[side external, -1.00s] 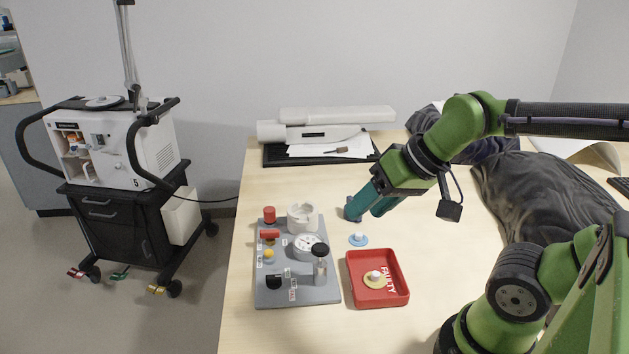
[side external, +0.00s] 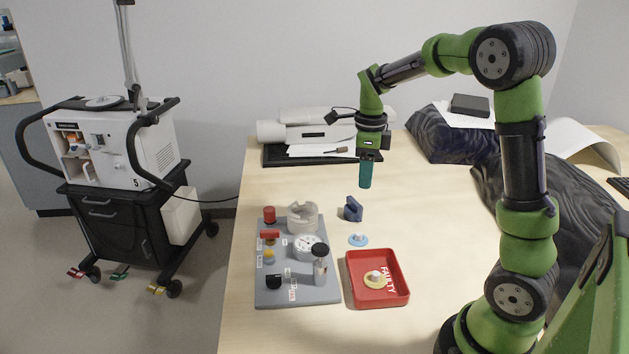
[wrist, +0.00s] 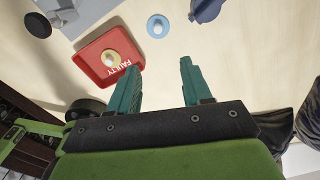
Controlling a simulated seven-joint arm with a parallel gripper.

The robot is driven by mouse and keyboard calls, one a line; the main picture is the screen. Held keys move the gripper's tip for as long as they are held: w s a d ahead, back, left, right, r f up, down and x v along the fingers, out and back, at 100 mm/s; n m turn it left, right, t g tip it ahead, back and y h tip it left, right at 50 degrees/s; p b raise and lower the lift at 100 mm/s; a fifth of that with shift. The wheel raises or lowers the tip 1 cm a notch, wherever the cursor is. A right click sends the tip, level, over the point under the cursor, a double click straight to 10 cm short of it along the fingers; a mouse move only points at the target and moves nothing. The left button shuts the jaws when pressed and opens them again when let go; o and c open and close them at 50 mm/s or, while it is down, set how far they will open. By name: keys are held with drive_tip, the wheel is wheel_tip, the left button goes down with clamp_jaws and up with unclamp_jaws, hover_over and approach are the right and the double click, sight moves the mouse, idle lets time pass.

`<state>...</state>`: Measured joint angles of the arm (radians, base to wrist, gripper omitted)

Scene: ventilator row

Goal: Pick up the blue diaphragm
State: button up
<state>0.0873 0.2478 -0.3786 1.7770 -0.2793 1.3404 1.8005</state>
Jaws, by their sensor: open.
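The blue diaphragm (side external: 358,240) is a small light-blue disc with a white centre. My gripper (side external: 365,186) points down above the table, behind the diaphragm in the side view. In the wrist view my gripper (wrist: 160,76) has its two teal fingers wide apart with nothing between them.
A red tray (side external: 399,290) marked FAULTY holds a yellow disc (side external: 374,281). A grey board (side external: 265,297) carries several parts at left. A dark blue clip-like object (side external: 352,209) stands behind the diaphragm. Dark cloth (side external: 440,140) lies at right. Table between is clear.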

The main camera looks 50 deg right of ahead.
hover_over(359, 233)
wheel_tip(359, 233, down, 11)
drive_tip(key=shift+s+d+f, duration=0.15)
drive_tip(key=shift+f, duration=0.05)
drive_tip(key=shift+a+f, duration=0.2)
drive_tip(key=shift+f, duration=2.5)
drive_tip(key=shift+c, duration=0.2)
clamp_jaws()
